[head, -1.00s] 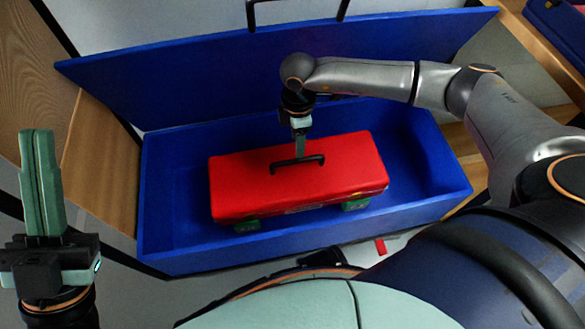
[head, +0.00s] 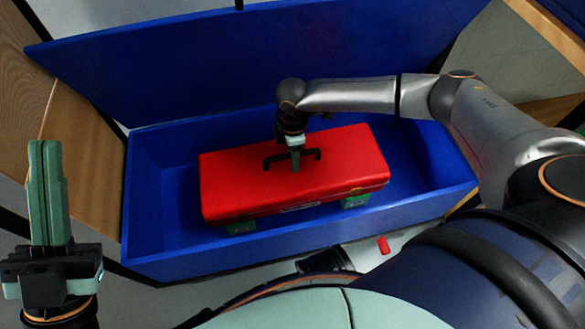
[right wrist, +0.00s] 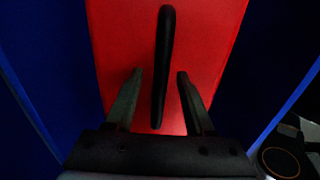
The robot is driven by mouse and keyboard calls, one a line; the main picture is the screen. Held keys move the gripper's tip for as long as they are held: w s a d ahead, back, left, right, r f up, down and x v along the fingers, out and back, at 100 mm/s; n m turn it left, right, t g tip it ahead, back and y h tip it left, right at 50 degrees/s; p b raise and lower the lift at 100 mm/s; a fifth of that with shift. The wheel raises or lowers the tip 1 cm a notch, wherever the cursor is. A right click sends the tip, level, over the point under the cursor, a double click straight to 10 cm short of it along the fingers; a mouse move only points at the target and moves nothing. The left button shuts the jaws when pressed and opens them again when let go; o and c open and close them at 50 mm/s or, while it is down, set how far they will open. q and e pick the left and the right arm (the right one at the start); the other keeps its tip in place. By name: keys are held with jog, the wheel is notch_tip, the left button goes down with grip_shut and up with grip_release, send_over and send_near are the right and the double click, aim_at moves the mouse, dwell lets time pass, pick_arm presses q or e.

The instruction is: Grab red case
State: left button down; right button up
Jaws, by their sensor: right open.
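The red case (head: 345,160) lies with its black handle (head: 312,153) facing up inside the blue open-topped container. Green feet or supports show under its front edge. My right gripper (head: 295,168) points down at the handle. In the right wrist view, the open fingers of my right gripper (right wrist: 160,73) stand on either side of the handle (right wrist: 164,50), above the red case (right wrist: 115,40). The handle is not clamped. My left gripper (head: 46,145) points up at the left, its fingers together and empty, away from the case.
The blue container (head: 300,255) has walls around the case, with bare floor at its left and right ends. Its raised blue lid (head: 200,65) stands behind. Wooden surfaces flank it. A small red piece (head: 383,245) shows in front.

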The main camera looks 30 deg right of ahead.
jog(key=shift+c, duration=0.2)
grip_shut()
dwell(1.0)
jog(key=shift+r, duration=0.2)
